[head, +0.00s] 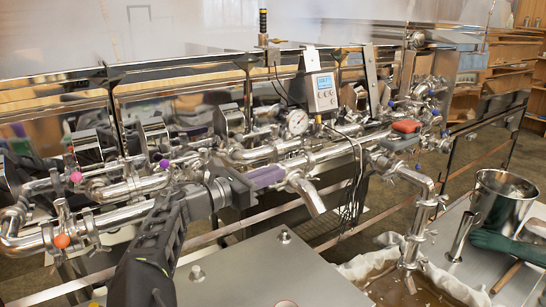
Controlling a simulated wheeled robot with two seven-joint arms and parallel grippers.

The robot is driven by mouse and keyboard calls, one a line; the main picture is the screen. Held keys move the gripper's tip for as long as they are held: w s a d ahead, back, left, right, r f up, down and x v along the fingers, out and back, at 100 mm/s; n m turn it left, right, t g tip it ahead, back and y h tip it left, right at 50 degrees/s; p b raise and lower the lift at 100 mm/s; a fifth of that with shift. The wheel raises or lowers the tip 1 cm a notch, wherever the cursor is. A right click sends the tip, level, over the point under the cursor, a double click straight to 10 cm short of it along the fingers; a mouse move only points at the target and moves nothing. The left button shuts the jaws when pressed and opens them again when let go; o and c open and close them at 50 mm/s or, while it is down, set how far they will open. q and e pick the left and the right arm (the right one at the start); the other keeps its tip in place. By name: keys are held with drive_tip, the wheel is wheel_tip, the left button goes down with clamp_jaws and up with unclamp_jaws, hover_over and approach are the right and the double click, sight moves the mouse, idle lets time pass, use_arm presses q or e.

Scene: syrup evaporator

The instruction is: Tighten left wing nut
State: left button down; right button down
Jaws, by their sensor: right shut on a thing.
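My right gripper (247,187), on a black arm rising from the bottom left, is at the steel pipework in the middle of the view. Its jaws are shut at the near end of a purple handle (267,178), which lies along a pipe; the exact contact is hard to see. Steel pipe clamps (95,232) sit on the pipes at the left, and others (440,201) at the right. A left wing nut cannot be picked out with certainty; the right gripper and arm hide part of the pipework. My left gripper is not in view.
A controller with a blue display (323,91) and a pressure gauge (297,122) stand above the pipes. A red handle (406,126) is to the right. Dark cables hang mid-view. A steel bucket (502,203) and green gloves (505,244) are on the right worktop. The front metal top (290,275) is mostly clear.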

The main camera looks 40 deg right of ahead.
drive_tip(key=shift+w+r+g, duration=0.1)
drive_tip(key=shift+r+g, duration=0.15)
drive_tip(key=shift+g, duration=0.05)
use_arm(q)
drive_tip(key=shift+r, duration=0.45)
use_arm(e)
drive_tip(key=shift+f, duration=0.25)
drive_tip(key=shift+m, duration=0.3)
drive_tip(key=c, duration=1.6)
unclamp_jaws()
drive_tip(key=shift+a, duration=0.1)
use_arm(q)
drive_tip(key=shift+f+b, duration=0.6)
drive_tip(key=shift+b, duration=0.05)
use_arm(e)
drive_tip(key=a, duration=0.7)
drive_tip(key=shift+a, duration=0.35)
drive_tip(key=shift+c, duration=0.4)
